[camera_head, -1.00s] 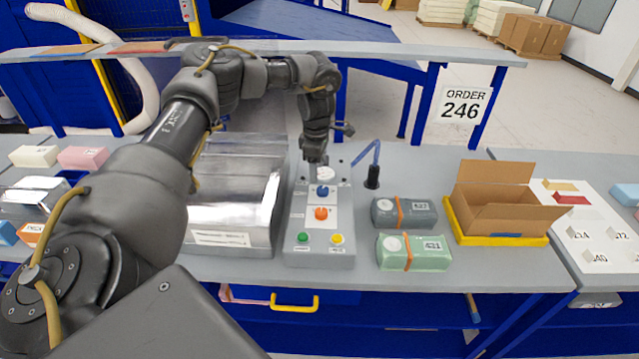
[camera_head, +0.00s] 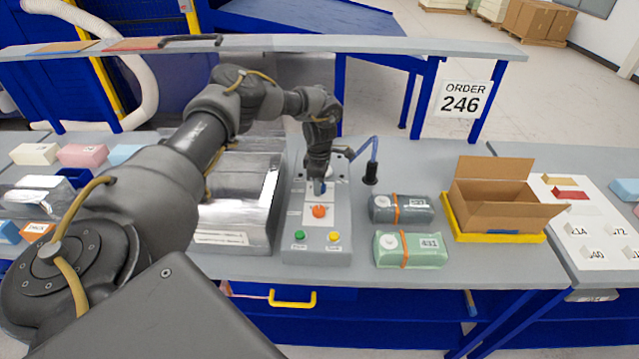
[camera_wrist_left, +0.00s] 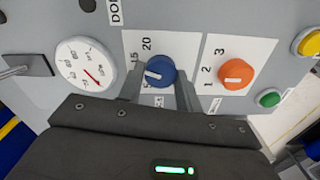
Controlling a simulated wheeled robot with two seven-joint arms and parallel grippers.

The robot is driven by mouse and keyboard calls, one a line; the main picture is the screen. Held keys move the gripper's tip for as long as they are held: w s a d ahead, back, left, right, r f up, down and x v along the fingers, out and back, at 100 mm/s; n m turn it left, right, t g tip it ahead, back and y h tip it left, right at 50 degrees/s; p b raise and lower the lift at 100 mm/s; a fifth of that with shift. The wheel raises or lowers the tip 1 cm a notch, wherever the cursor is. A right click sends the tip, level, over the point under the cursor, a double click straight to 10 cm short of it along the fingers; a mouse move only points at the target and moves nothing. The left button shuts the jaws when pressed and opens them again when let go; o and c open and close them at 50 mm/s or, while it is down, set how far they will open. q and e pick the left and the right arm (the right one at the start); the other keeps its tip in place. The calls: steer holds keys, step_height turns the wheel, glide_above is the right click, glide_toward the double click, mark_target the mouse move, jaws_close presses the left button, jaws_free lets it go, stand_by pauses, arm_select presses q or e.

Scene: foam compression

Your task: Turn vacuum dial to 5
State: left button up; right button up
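The blue dial (camera_wrist_left: 160,72) has a white pointer mark and sits on a white label with 5, 15 and 20 visible. Its pointer faces left in the wrist view. In the head view my left gripper (camera_head: 318,188) is lowered over the dial and mostly hides it. In the left wrist view the fingers of my left gripper (camera_wrist_left: 160,88) stand on both sides of the dial, close to its sides. I cannot tell whether they press on it. My right gripper is not in view.
The grey control panel (camera_head: 290,215) also has an orange dial (camera_head: 319,211), a green button (camera_head: 299,235), a yellow button (camera_head: 334,236) and a round gauge (camera_wrist_left: 86,63). Grey (camera_head: 400,209) and green (camera_head: 412,249) packs and an open carton (camera_head: 500,205) stand to the right.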

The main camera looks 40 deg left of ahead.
arm_select(q)
steer(key=c, duration=0.4)
steer(key=shift+c, duration=0.2)
steer(key=shift+n, duration=0.4)
steer(key=n, duration=0.6)
steer(key=shift+r, duration=0.1)
steer(key=n, duration=0.4)
steer(key=shift+n, duration=0.4)
steer(key=n, duration=0.4)
steer(key=shift+d, duration=0.1)
steer(key=shift+r+n, duration=0.1)
steer(key=shift+n, duration=0.2)
steer(key=o, duration=1)
